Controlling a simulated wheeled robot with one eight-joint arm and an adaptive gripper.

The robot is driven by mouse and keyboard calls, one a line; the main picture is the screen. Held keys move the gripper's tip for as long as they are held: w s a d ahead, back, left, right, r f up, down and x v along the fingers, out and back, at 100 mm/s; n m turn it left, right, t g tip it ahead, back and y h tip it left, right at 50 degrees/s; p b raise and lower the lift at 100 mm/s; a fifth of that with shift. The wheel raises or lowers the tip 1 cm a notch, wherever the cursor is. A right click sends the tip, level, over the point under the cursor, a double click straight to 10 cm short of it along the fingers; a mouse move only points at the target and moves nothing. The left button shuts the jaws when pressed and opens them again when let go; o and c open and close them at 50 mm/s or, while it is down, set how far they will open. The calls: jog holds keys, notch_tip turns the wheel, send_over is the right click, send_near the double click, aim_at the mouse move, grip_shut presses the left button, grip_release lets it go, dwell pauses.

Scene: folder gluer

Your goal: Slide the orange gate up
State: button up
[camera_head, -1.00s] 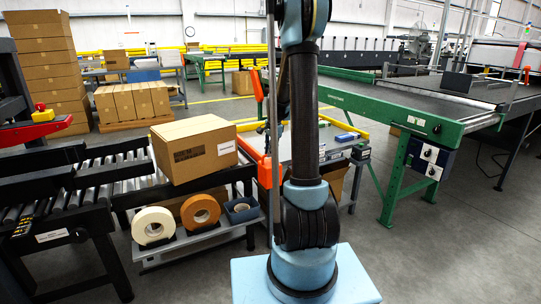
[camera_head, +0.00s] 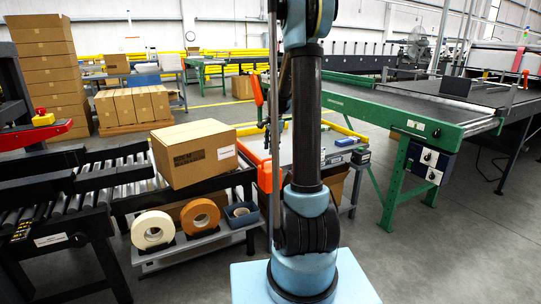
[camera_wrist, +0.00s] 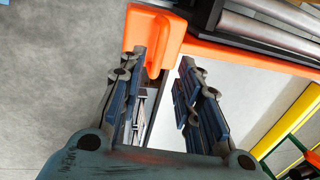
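The orange gate (camera_wrist: 153,32) shows at the top of the wrist view, with a rounded lip pointing down toward my fingers. My gripper (camera_wrist: 163,64) is open, its two blue-padded fingers spread apart. The lip's lower end is between the fingertips, nearer the left finger; I cannot tell whether they touch. My arm hides much of this area, and the gripper is not clear there.
A cardboard box (camera_head: 195,153) sits on the roller conveyor (camera_head: 90,185) at left. Tape rolls (camera_head: 200,215) stand on a low shelf below it. A green-framed conveyor (camera_head: 400,112) runs at right. The grey floor at front right is clear.

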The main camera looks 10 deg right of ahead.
notch_tip(320, 180, up, 7)
jog(key=s, duration=0.1)
jog(key=shift+s+d, duration=0.15)
jog(key=shift+d, duration=0.05)
jog(key=s+a+r+n, duration=0.15)
jog(key=s+n, duration=0.65)
jog(key=s, duration=1.6)
jog(key=s+f+n, duration=0.3)
jog(key=s+f, duration=0.2)
jog(key=s, duration=0.3)
jog(key=s+a+f+n, duration=0.1)
jog(key=s+f+n, duration=0.2)
jog(key=s, duration=0.6)
notch_tip(320, 180, down, 2)
jog(key=shift+s+a+f+n+h, duration=0.2)
jog(key=shift+s+n+h, duration=0.1)
jog(key=shift+w, duration=0.1)
